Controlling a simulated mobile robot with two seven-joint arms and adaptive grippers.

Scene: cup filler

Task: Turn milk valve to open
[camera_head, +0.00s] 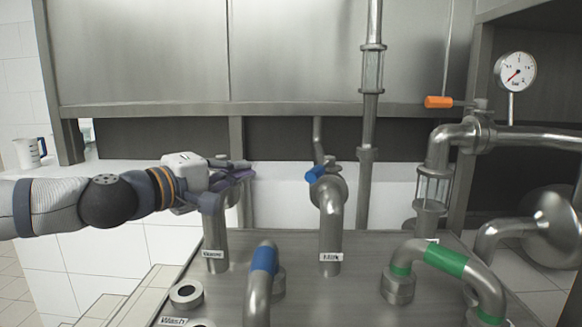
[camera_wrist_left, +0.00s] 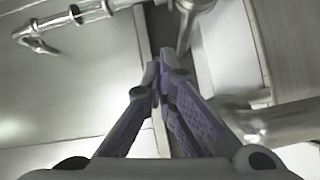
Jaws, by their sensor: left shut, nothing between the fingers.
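The milk valve has a blue handle (camera_head: 316,173) on top of a bent steel pipe (camera_head: 331,222) with a label that reads Milk (camera_head: 330,257). My left gripper (camera_head: 248,173) reaches in from the left at about the handle's height. Its purple fingers are shut and empty, with a gap between their tips and the blue handle. The gripper is over the neighbouring steel pipe (camera_head: 214,232) and hides that pipe's top. In the left wrist view the fingertips (camera_wrist_left: 156,75) meet; I cannot tell whether the milk handle shows there. My right gripper is not in view.
A pipe with a blue band (camera_head: 264,258) and one with green bands (camera_head: 446,260) stand in front on the steel top. An orange handle (camera_head: 439,102) and a gauge (camera_head: 515,72) are at the right. A measuring jug (camera_head: 28,153) stands far left.

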